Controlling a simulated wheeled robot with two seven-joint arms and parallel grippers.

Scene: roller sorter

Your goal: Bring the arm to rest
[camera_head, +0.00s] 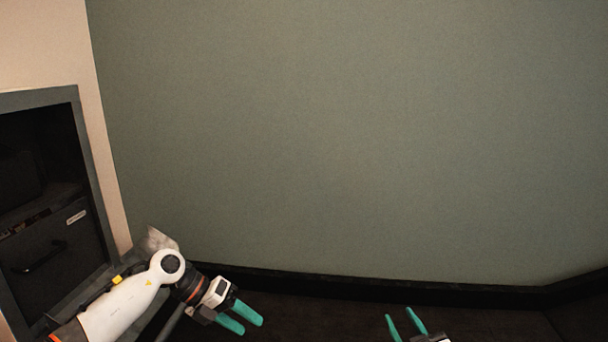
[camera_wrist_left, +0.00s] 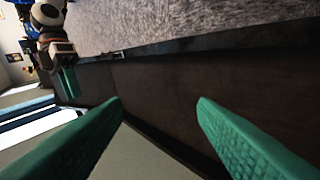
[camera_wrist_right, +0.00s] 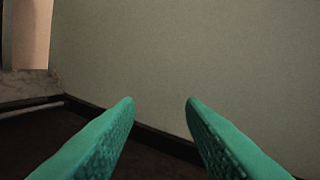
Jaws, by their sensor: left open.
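My left gripper (camera_head: 246,320) is at the lower left of the head view, at the end of my white left arm, with its green fingers apart. Its fingers also show in the left wrist view (camera_wrist_left: 160,112), with nothing between them. My right gripper (camera_head: 402,322) is at the bottom edge of the head view, with its two green fingers pointing up. In the right wrist view its fingers (camera_wrist_right: 160,106) are spread with nothing between them. The two grippers are well apart.
A large grey-green wall panel (camera_head: 340,140) fills most of the head view. A dark ledge (camera_head: 360,288) runs along its foot above a dark surface (camera_head: 320,315). A dark cabinet (camera_head: 50,235) with a handle stands at the left. The space around both grippers looks clear.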

